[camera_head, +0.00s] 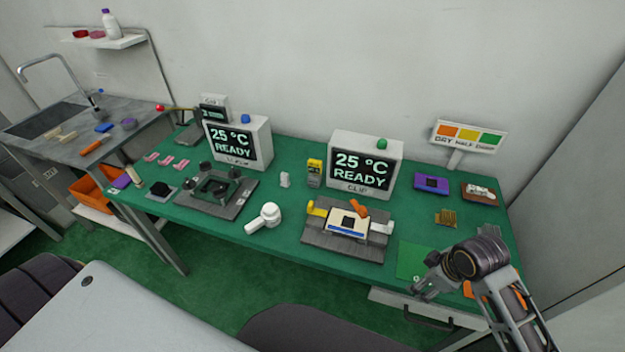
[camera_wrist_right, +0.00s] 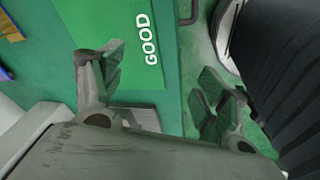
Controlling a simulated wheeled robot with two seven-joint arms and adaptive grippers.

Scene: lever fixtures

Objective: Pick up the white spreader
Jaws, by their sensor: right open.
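A small white upright piece (camera_head: 285,180) stands on the green table between the two display boxes. It may be the white spreader, but it is too small to be sure. A larger white round-headed tool with a handle (camera_head: 265,217) lies in front of it. My right gripper (camera_head: 428,284) is at the table's front right, far from both white things. In the right wrist view my right gripper (camera_wrist_right: 160,75) is open with nothing between its fingers, over the edge of a green GOOD pad (camera_wrist_right: 135,40). My left gripper is not in view.
A yellow and black bottle (camera_head: 314,172) stands beside the white piece. A grey clip fixture (camera_head: 318,243) with a white and orange top lies between it and my right gripper. Two READY displays (camera_head: 362,168) stand behind. The table's front edge is near the gripper.

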